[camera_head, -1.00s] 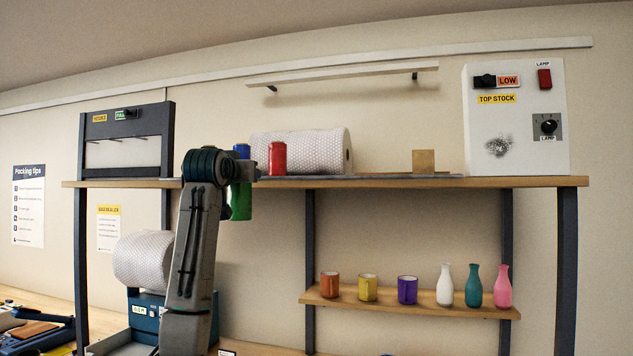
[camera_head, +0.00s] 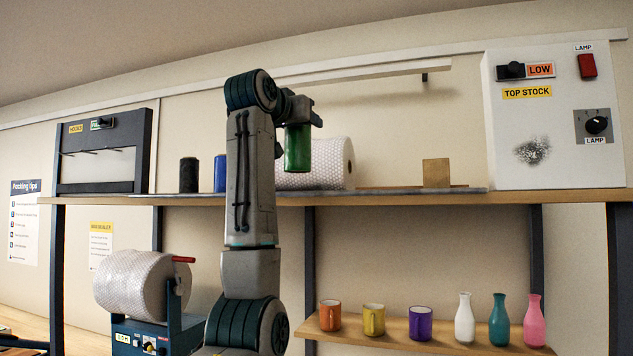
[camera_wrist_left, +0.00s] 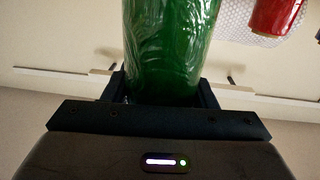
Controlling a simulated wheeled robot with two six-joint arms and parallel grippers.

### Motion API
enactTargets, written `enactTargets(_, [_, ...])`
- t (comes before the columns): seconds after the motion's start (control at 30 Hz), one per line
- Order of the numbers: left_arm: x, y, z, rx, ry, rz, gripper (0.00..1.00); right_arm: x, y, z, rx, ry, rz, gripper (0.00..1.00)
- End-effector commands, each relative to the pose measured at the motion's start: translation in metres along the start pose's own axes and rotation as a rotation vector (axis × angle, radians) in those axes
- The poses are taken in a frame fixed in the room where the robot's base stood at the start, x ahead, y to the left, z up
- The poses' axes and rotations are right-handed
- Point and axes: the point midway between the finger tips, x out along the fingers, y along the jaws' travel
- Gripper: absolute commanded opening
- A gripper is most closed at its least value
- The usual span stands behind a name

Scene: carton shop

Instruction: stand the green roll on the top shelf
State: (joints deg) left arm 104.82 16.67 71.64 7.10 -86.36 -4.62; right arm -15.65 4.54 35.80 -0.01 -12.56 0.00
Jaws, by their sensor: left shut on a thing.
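The green roll (camera_head: 297,150) hangs upright from my left gripper (camera_head: 299,122), in front of the large bubble-wrap roll. Its lower end looks a little above the top shelf (camera_head: 560,196). In the left wrist view the green roll (camera_wrist_left: 170,40) sits between the fingers of my left gripper (camera_wrist_left: 162,92), which is shut on it. A grey mat (camera_head: 410,190) lies along the shelf top. My right gripper is not in view.
A black roll (camera_head: 189,175) and a blue roll (camera_head: 220,173) stand on the shelf's left part. A red roll (camera_wrist_left: 276,14) shows only in the wrist view.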

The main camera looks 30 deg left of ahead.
Motion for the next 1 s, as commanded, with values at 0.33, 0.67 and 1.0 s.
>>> enactTargets(0.33, [0.089,-0.021,0.001,0.000,-0.006,-0.001,0.08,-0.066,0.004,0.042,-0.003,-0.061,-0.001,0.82])
enactTargets(0.67, [0.131,-0.030,0.010,0.000,0.000,-0.001,0.08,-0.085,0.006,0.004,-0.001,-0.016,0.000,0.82])
enactTargets(1.0, [0.145,-0.033,0.036,0.002,0.000,-0.002,0.08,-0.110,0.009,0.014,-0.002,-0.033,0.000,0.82])
